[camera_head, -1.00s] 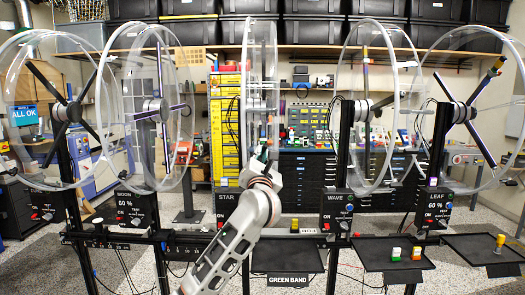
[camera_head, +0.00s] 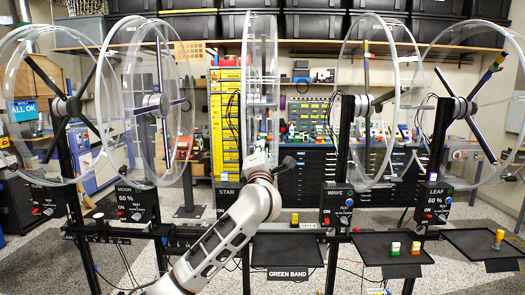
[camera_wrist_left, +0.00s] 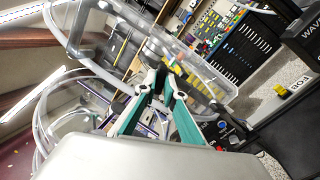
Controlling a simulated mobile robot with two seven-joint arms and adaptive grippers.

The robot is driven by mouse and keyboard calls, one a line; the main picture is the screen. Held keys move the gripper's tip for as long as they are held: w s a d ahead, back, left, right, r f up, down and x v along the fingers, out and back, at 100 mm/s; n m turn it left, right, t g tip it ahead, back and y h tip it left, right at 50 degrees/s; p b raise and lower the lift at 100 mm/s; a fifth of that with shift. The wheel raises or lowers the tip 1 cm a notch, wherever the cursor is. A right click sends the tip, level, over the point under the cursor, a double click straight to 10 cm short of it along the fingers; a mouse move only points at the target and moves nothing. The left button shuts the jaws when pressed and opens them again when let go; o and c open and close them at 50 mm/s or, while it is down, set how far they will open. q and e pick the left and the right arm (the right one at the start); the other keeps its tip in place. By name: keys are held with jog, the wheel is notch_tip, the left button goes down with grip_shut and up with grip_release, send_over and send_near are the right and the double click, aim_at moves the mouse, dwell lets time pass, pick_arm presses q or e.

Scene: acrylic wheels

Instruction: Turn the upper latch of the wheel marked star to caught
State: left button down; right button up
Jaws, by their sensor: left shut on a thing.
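The clear acrylic wheel marked star (camera_head: 276,60) stands nearly edge-on in the middle of the head view. Its black STAR sign (camera_head: 227,192) is lower left of it. My left gripper (camera_head: 260,152) is at the lower part of this wheel, with the arm rising from below. In the left wrist view its teal fingers (camera_wrist_left: 166,75) are closed together at the clear wheel rim (camera_wrist_left: 205,75), shut on a small part there. The fingers hide that part, and I cannot make out which latch it is or its setting. My right gripper is not in view.
Other clear wheels stand at both sides, marked moon (camera_head: 125,60), wave (camera_head: 350,60) and leaf (camera_head: 425,70) on their boxes, plus one at far left (camera_head: 20,80). Black trays with small coloured pieces (camera_head: 395,248) lie at lower right. A GREEN BAND tray (camera_head: 287,250) is beside my arm.

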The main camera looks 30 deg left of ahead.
pick_arm(q)
jog(key=m, duration=0.4)
jog(key=c, duration=2)
grip_release()
jog(key=shift+v, duration=3.5)
